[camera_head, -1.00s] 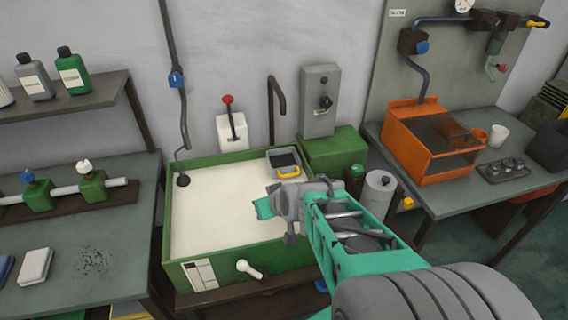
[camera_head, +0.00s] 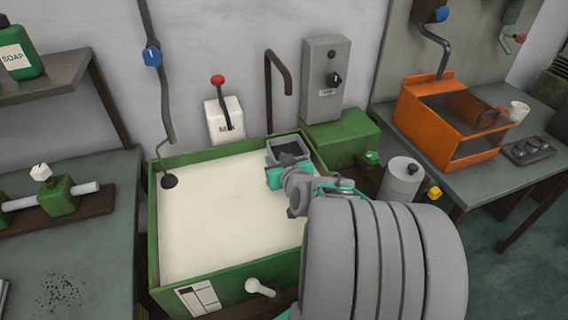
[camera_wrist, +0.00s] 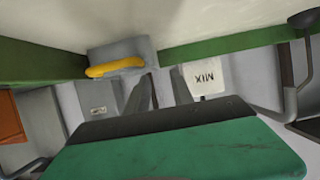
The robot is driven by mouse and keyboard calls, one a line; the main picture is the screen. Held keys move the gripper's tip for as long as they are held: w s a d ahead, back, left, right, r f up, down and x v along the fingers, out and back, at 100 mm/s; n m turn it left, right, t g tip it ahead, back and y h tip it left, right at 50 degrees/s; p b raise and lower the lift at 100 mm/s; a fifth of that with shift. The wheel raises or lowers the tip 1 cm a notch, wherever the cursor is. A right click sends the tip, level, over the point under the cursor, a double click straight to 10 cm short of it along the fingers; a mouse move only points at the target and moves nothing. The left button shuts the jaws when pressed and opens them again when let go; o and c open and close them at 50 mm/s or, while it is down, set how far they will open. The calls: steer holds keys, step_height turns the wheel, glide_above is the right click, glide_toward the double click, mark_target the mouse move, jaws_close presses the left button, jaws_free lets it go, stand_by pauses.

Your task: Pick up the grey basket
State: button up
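The grey basket (camera_head: 273,156) is a small open box with a dark inside, at the back right corner of the green tank (camera_head: 222,258). In the wrist view the basket (camera_wrist: 128,50) shows at the upper left with its yellow handle (camera_wrist: 115,68). My teal gripper (camera_head: 276,178) is just in front of the basket in the head view and hides its front and handle. I cannot tell whether they touch. In the wrist view a large green slab, seemingly part of my gripper (camera_wrist: 180,150), fills the bottom; the finger gap is not clear.
The tank holds a pale liquid or surface. A white MIX box (camera_head: 225,120) with a red-knobbed lever, a bent dark pipe (camera_head: 280,85) and a grey control box (camera_head: 325,80) stand behind it. A grey cylinder (camera_head: 401,182) and an orange machine (camera_head: 440,125) are to the right.

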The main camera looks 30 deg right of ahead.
steer(key=x, duration=0.5)
steer(key=p+x, duration=0.1)
steer(key=x, duration=0.2)
steer(key=shift+s+d, duration=0.1)
steer(key=shift+d, duration=0.15)
steer(key=shift+c, duration=0.5)
jaws_close()
steer(key=shift+r, duration=0.1)
stand_by(0.4)
